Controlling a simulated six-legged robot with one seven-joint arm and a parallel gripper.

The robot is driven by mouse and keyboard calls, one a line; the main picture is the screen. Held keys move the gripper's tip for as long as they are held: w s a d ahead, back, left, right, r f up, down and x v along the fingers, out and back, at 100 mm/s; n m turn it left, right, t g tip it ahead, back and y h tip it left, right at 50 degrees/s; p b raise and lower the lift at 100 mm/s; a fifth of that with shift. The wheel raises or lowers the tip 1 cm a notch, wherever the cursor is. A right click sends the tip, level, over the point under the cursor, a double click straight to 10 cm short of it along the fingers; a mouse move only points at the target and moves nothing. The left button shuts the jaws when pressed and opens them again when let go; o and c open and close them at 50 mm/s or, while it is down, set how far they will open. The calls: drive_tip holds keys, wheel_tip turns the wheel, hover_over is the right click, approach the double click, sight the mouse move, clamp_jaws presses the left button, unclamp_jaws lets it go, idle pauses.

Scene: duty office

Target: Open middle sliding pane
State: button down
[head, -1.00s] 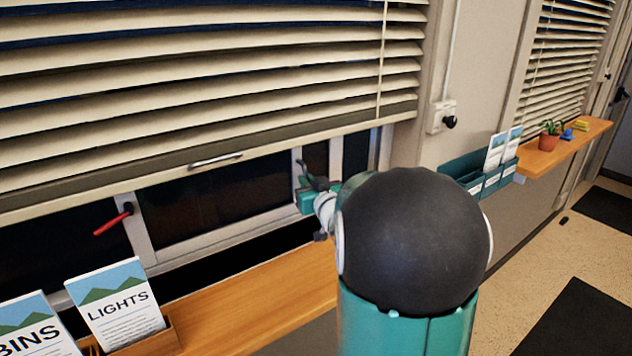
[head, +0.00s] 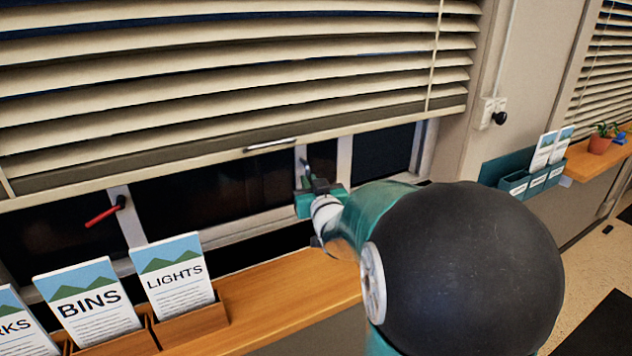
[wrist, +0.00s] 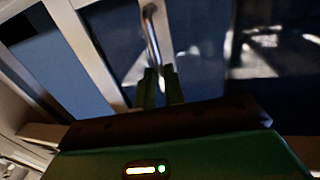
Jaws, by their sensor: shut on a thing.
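The window pane (head: 230,195) is a dark sheet with pale frame strips, low in the window below the blind. A red lever (head: 104,214) is on the pale strip at its left. My gripper (head: 318,183) is at the upright strip near the pane's right end. In the wrist view a silver bar handle (wrist: 152,38) stands upright, and my gripper's two dark fingers (wrist: 160,86) are shut around its lower part. Dark space (head: 385,155) shows right of the strips. The pane's top is hidden by the blind, and my arm covers part of the lower right.
A slatted blind (head: 230,85) with a metal pull hangs just above my gripper. A wooden sill (head: 280,290) runs below, with leaflet holders (head: 185,325) at left. A teal rack (head: 505,175) and a potted plant (head: 602,140) are at right.

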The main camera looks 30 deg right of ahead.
drive_tip(key=shift+d, duration=0.1)
drive_tip(key=c, duration=1.5)
unclamp_jaws()
drive_tip(key=shift+s, duration=0.1)
